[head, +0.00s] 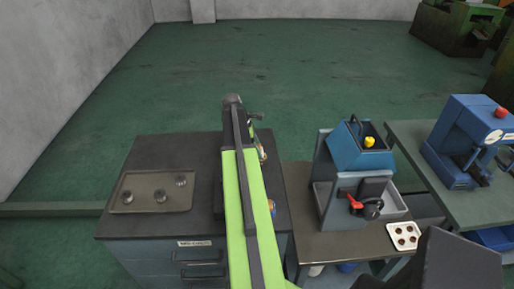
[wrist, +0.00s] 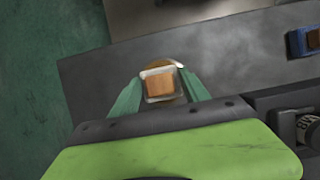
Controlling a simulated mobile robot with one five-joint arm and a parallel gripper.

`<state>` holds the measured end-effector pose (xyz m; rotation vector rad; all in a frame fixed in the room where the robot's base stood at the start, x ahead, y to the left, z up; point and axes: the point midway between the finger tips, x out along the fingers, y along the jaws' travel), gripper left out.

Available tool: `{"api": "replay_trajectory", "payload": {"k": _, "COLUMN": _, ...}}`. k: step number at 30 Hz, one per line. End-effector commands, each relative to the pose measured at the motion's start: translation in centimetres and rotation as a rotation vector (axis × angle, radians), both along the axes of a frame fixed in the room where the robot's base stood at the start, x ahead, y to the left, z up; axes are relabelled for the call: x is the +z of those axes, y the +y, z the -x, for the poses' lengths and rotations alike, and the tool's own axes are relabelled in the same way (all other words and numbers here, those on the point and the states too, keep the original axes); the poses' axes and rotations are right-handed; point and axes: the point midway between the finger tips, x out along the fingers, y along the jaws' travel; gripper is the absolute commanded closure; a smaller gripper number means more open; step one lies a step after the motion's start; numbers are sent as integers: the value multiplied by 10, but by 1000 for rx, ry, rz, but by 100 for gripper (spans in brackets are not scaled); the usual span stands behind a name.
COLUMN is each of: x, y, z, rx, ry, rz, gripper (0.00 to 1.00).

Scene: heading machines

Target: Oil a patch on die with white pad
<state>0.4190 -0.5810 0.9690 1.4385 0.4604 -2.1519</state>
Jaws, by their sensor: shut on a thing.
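In the wrist view my gripper (wrist: 160,92) is shut on a small block with a brown, wood-like face and a whitish rim, which looks like the white pad (wrist: 149,97). A round tan-and-pale edge (wrist: 178,64) shows just beyond the block, over the dark bench top; it may be the die, but the block hides most of it. I cannot tell if the pad touches it. In the head view my green arm reaches over the bench and its end covers this spot.
A dark bench (head: 150,152) bears a tray (head: 140,206) with a few round metal parts. In the wrist view a blue item with an orange-brown top (wrist: 302,42) lies at right.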

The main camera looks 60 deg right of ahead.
Motion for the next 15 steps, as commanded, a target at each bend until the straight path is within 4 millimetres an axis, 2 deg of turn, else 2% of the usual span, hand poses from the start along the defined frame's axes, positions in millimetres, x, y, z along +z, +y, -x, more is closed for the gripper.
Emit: {"api": "replay_trajectory", "payload": {"k": 15, "x": -7, "y": 0, "z": -1, "rx": 1, "ry": 0, "rz": 0, "gripper": 79}}
